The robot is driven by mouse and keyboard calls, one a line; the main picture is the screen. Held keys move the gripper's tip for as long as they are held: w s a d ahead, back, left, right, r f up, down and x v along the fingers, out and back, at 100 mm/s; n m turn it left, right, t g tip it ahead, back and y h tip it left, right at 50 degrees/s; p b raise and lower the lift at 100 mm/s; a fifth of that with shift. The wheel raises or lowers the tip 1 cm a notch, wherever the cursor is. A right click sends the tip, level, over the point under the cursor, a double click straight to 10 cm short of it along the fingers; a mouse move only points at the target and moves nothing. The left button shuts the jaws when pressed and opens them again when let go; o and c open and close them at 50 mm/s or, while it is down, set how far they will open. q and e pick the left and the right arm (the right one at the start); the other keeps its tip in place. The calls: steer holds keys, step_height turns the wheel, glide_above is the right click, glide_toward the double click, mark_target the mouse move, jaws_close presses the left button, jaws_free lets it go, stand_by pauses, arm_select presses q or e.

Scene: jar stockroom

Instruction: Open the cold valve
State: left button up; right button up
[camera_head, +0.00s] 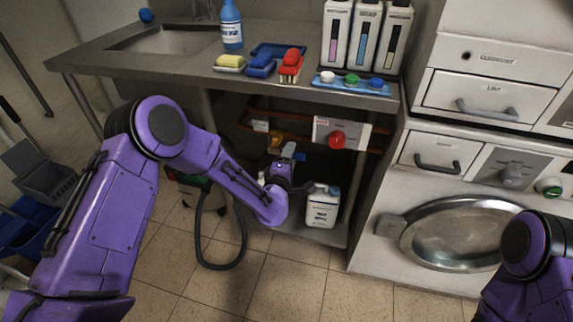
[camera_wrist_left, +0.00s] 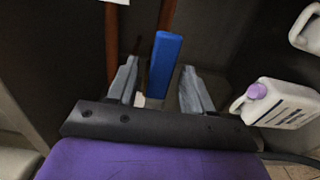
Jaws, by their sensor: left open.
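A blue lever handle (camera_wrist_left: 164,65), which looks like the cold valve's, stands between and beyond my left gripper's fingertips in the left wrist view. My left gripper (camera_wrist_left: 160,85) is open, with a finger on each side of the lever's line and a gap showing to both. In the head view my left gripper (camera_head: 284,162) is under the counter, left of the red valve knob (camera_head: 337,140), which has a label plate. A yellow-orange handle (camera_head: 278,138) shows just above my gripper. The valve body is hidden. My right gripper is out of the picture; only that arm shows.
Copper pipes (camera_wrist_left: 112,45) run along the back under the counter (camera_head: 185,65). A white jug with a purple cap (camera_wrist_left: 280,104) stands close to the right of my left gripper. A black hose (camera_head: 220,266) loops onto the floor. A washing machine (camera_head: 380,205) stands at the right.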

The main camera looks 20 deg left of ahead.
arm_select(q)
steer(key=s, duration=0.7)
steer(key=shift+s+d, duration=0.2)
steer(key=shift+s, duration=0.2)
